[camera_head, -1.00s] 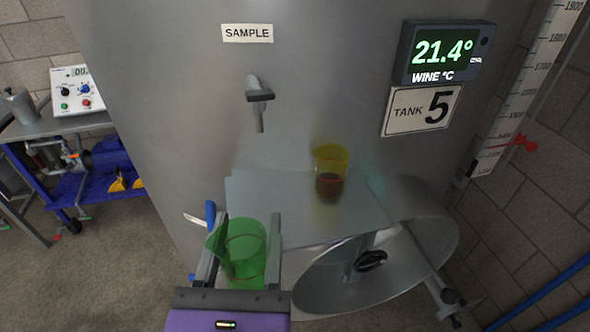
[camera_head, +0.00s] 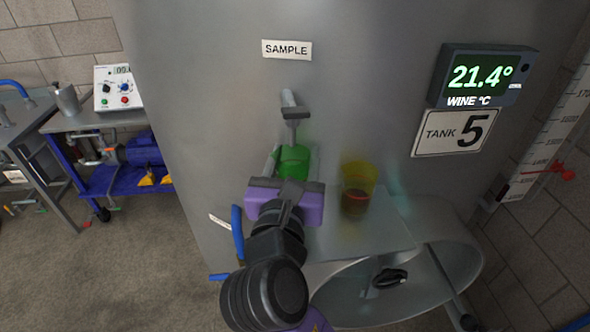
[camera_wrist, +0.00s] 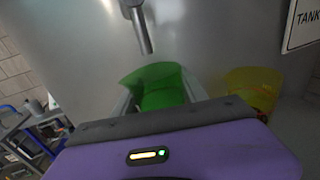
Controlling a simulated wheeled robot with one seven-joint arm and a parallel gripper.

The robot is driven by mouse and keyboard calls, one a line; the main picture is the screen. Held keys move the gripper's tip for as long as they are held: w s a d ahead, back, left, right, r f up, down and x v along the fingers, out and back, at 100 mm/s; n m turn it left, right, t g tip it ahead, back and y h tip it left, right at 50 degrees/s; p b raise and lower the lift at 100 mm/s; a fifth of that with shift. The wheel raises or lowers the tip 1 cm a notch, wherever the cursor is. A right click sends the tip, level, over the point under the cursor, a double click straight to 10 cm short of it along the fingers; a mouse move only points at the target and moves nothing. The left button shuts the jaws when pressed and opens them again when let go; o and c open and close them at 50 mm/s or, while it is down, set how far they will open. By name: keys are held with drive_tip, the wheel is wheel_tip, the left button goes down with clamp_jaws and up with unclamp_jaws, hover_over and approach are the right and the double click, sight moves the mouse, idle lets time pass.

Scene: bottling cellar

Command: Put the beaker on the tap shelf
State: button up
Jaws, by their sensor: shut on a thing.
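My gripper (camera_head: 292,165) is shut on a green, see-through beaker (camera_head: 294,158) in front of the tank, close under the sample tap (camera_head: 293,113). In the wrist view the green beaker (camera_wrist: 160,86) sits between the two fingers, with the tap spout (camera_wrist: 141,27) just beyond and above it. The tap shelf (camera_head: 378,238) is a flat grey plate on the tank front. My gripper and arm hide its left part. I cannot tell whether the beaker touches the shelf.
A yellow see-through beaker (camera_head: 358,187) with dark red liquid stands on the shelf, right of my gripper. The round manhole door (camera_head: 410,285) is below. A blue hose or handle (camera_head: 238,232) is left of my arm. A cart (camera_head: 100,125) stands far left.

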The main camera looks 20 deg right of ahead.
sight(295, 174)
drive_tip(key=shift+f, duration=1.65)
drive_tip(key=o, duration=1.4)
drive_tip(key=shift+f, duration=0.1)
drive_tip(key=shift+c, duration=0.2)
drive_tip(key=b+v, duration=0.1)
drive_tip(key=v, duration=1.1)
drive_tip(key=shift+s+b, duration=0.1)
drive_tip(key=shift+b, duration=0.2)
